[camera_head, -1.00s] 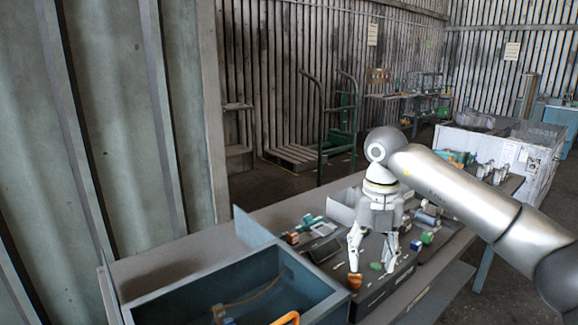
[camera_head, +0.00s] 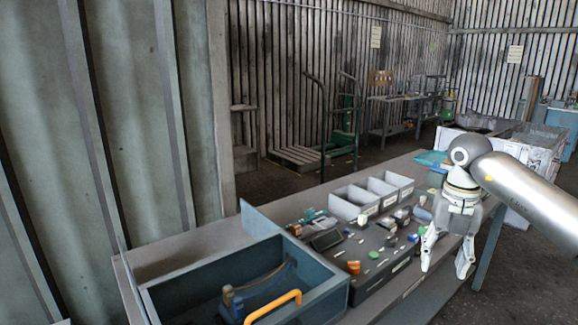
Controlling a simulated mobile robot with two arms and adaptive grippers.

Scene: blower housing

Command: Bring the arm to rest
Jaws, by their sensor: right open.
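My right gripper (camera_head: 444,262) shows in the head view at the right. Its fingers point down and are spread apart, with nothing between them. It hangs by the front right edge of the workbench (camera_head: 418,296), to the right of the dark board (camera_head: 376,270) with small parts on it. My right arm comes in from the right edge of the picture. My left gripper does not show.
A blue-grey open box (camera_head: 330,290) with an orange handle (camera_head: 275,305) stands at the front left of the bench. Light grey bins (camera_head: 345,209) stand in a row behind the board. Small coloured parts lie on the board. A white crate (camera_head: 540,150) stands at the back right. A green trolley (camera_head: 345,130) is behind.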

